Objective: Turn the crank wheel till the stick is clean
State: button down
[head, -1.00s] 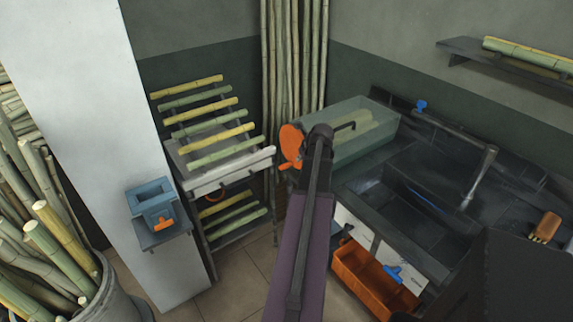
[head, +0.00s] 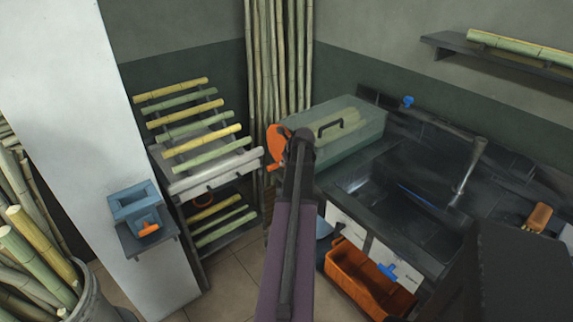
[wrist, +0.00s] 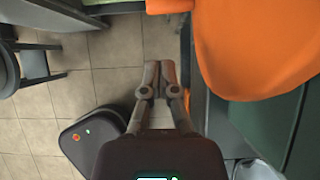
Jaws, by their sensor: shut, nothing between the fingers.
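The orange crank wheel (head: 278,144) is at the left end of a see-through green box (head: 350,140) on the dark counter. Pale green and yellow lengths show dimly inside the box; I cannot tell which is the stick or whether it is clean. In the wrist view the orange wheel (wrist: 262,45) fills the upper right, close to my gripper. My gripper (wrist: 158,78) is shut and empty, pointing past the left of the wheel, with a gap between them. In the head view my arm hides the gripper and part of the wheel.
A cane rack (head: 205,165) stands left of the wheel. A sink (head: 400,200) and tap (head: 470,170) are on the right, above an orange drawer (head: 365,280). A blue device (head: 133,205) sits on a small wall shelf. Tiled floor (wrist: 100,60) shows below my gripper.

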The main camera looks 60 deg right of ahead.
aim_at(273, 168)
jog(key=shift+w+d+r+b+x, duration=0.15)
jog(key=shift+w+r+b+x, duration=0.1)
jog(key=shift+b+x, duration=0.95)
jog(key=shift+w+d+r+b+x, duration=0.2)
jog(key=shift+b+x, duration=0.5)
jog(key=shift+x, duration=1)
jog(key=shift+w+d+r+b+x, duration=0.1)
jog(key=shift+w+b+x, duration=0.2)
jog(key=shift+b+x, duration=0.9)
jog(key=shift+w+f+p, duration=0.15)
jog(key=shift+f+p, duration=0.05)
jog(key=shift+p, duration=0.1)
